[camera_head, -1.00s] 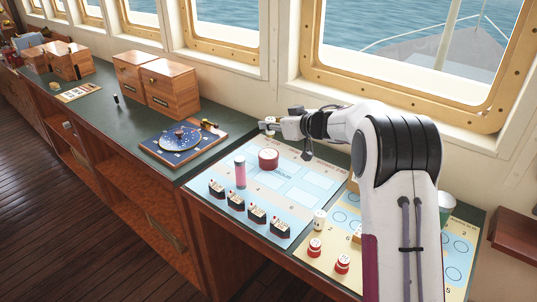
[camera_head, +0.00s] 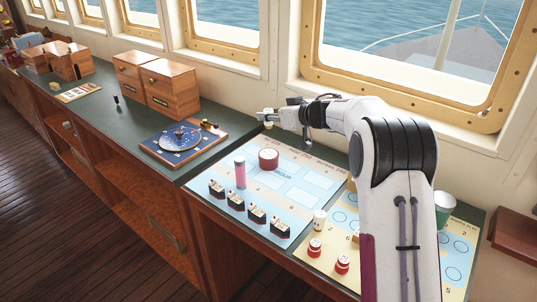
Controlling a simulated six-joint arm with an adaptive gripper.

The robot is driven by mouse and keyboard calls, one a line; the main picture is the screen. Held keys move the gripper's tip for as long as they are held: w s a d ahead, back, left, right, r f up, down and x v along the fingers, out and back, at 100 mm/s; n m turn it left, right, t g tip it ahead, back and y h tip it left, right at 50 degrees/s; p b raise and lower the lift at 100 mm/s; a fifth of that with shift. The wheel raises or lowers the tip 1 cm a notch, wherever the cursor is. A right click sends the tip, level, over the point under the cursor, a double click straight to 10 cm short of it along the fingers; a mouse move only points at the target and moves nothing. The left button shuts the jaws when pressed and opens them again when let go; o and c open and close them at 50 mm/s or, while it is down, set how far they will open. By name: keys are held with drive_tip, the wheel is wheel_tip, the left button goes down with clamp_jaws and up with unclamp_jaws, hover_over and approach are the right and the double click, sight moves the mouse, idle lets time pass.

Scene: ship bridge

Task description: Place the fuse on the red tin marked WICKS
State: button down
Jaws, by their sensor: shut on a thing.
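The red tin (camera_head: 268,162) stands on the pale blue chart sheet, its pale round top facing up; I cannot read its marking at this size. My gripper (camera_head: 263,116) is above the counter's back part, beyond the tin and apart from it. It is shut on a small pale thing with a yellowish end, which I take to be the fuse (camera_head: 268,124). The fuse is small and partly hidden by the fingers.
A pink cylinder (camera_head: 240,172) stands left of the tin, with several black labelled blocks (camera_head: 236,201) in front. A blue round instrument (camera_head: 181,138) and wooden boxes (camera_head: 170,88) are further left. Red-and-white pieces (camera_head: 342,263) and a green tin (camera_head: 444,208) are right.

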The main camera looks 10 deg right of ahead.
hover_over(269, 154)
drive_tip(key=shift+f, duration=3.15)
drive_tip(key=shift+f, duration=1.85)
drive_tip(key=shift+f, duration=0.2)
drive_tip(key=c, duration=1.8)
unclamp_jaws()
drive_tip(key=shift+r, duration=0.2)
